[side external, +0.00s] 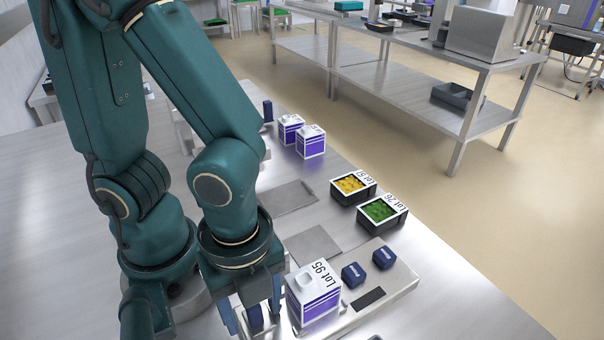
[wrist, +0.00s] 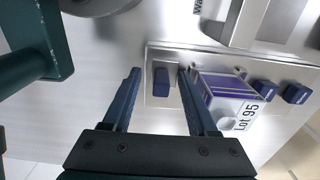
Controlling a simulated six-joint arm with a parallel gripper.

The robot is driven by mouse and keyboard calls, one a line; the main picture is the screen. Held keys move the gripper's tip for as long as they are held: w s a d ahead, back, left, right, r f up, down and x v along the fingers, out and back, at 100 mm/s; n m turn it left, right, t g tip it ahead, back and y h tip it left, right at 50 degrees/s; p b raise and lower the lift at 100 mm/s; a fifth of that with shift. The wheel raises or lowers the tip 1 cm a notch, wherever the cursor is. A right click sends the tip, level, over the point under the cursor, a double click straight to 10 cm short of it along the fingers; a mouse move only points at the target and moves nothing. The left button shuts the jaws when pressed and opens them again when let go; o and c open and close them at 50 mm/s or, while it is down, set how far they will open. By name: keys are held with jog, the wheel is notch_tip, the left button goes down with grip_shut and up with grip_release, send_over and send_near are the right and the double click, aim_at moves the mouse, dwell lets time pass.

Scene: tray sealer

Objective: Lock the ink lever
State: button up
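My gripper (wrist: 158,72) is open, with one finger on each side of the lever and a visible gap to both. In the side external view my gripper (side external: 252,312) points down at the near end of the machine, and the lever (side external: 256,318) shows partly between the fingers. A white and purple "Lot 95" container (side external: 315,292) stands just right of the gripper; it also shows in the wrist view (wrist: 228,98).
Two dark blue knobs (side external: 353,274) (side external: 384,257) sit on the metal base (side external: 402,283) beyond the container. Trays of yellow (side external: 352,184) and green (side external: 382,210) pieces and two purple-white containers (side external: 311,141) stand farther back.

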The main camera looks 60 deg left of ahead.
jog(key=shift+r, duration=3.35)
jog(key=shift+w, duration=0.1)
jog(key=w+a+r+n+t, duration=0.2)
jog(key=w+a+n, duration=0.1)
jog(key=n, duration=0.6)
jog(key=w+a+r+n+t, duration=0.3)
jog(key=a+n, duration=0.3)
jog(key=n, duration=0.3)
jog(key=shift+w+a+r+t, duration=0.2)
jog(key=shift+w+r+t, duration=0.1)
jog(key=shift+w, duration=0.4)
